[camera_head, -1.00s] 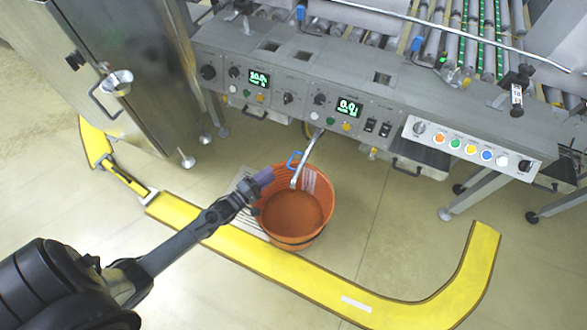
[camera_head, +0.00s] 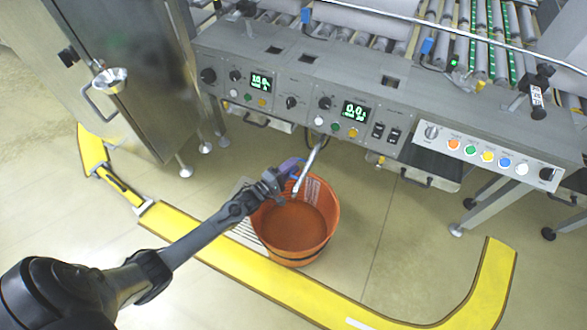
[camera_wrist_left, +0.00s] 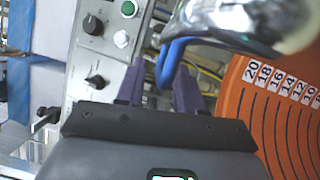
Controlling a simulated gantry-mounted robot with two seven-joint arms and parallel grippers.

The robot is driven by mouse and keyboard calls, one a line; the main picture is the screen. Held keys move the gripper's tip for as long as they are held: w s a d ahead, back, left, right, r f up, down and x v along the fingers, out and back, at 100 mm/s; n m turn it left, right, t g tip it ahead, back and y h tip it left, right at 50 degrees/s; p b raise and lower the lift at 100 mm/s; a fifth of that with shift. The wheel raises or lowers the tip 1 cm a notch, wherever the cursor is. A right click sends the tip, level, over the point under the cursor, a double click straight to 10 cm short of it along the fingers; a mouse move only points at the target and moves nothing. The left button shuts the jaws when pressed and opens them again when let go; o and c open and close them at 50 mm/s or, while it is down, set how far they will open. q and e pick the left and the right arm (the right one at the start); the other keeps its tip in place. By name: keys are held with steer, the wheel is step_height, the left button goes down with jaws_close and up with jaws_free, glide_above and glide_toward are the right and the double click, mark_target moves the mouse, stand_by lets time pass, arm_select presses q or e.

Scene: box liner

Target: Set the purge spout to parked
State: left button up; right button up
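The purge spout (camera_head: 310,163) is a silver tube that comes down from the machine front and ends over the orange bucket (camera_head: 291,246). It also shows large and blurred in the left wrist view (camera_wrist_left: 255,18). A blue loop handle (camera_wrist_left: 173,62) hangs from the spout. My left gripper (camera_head: 289,168) is at the handle, its purple fingers pointing toward the machine. Contact cannot be told. My right gripper is not in view.
The control panel (camera_head: 285,87) with knobs, buttons and green displays is above the bucket. A steel cabinet (camera_head: 125,60) stands at left. A yellow floor strip (camera_head: 255,262) runs in front. Open floor lies to the right.

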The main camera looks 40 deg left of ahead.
arm_select(q)
steer(key=shift+w+d, duration=0.1)
steer(key=shift+w, duration=0.45)
steer(key=shift+c, duration=0.5)
jaws_close()
